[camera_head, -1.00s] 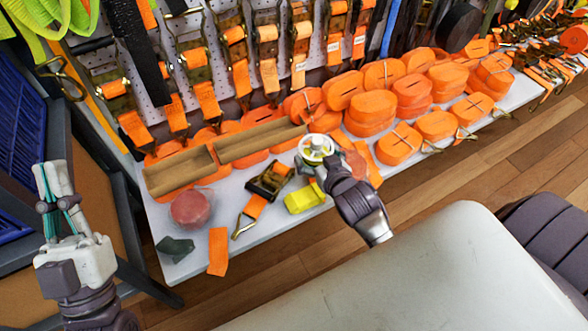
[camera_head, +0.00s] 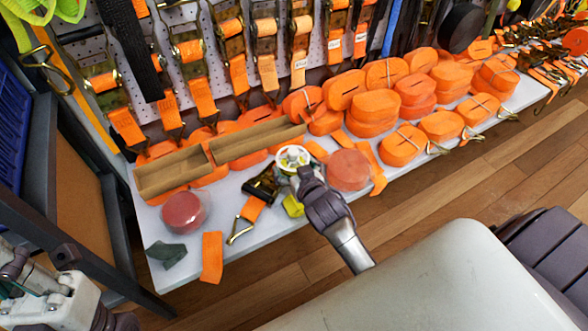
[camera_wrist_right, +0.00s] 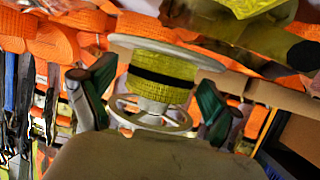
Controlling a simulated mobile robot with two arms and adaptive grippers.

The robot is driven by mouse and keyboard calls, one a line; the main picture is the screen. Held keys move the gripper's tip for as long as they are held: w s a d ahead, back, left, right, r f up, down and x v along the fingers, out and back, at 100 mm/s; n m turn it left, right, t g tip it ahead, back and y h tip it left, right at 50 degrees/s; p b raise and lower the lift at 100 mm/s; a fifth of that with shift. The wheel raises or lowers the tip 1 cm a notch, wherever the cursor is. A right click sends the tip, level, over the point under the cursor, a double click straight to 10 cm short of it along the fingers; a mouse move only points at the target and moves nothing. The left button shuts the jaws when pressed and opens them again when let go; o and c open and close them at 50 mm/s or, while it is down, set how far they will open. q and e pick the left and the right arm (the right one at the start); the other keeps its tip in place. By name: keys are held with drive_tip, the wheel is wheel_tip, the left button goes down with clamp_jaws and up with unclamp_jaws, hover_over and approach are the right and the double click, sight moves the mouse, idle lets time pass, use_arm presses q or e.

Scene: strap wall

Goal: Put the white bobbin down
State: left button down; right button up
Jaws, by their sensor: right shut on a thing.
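The white bobbin (camera_head: 292,158), wound with yellow-green webbing, is at my right gripper (camera_head: 296,171) near the middle of the table. In the right wrist view, the bobbin's wound webbing (camera_wrist_right: 160,77) has a black band and sits between white flanges. Whether the bobbin touches the table is hidden. My left gripper (camera_head: 35,290) is at the lower left, cut by the frame edge; its fingers do not show clearly.
Brown open trays (camera_head: 250,145) lie behind the bobbin. A black ratchet (camera_head: 262,185) and a yellow piece (camera_head: 293,206) are close by. Pinkish-red rolls (camera_head: 185,210) (camera_head: 348,170) lie either side. Stacked orange straps (camera_head: 372,108) fill the back right. The white tabletop (camera_head: 275,226) has bare room in front.

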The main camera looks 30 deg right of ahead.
drive_tip(key=shift+r, duration=0.1)
drive_tip(key=shift+f, duration=0.55)
drive_tip(key=o, duration=0.9)
drive_tip(key=shift+o, duration=0.2)
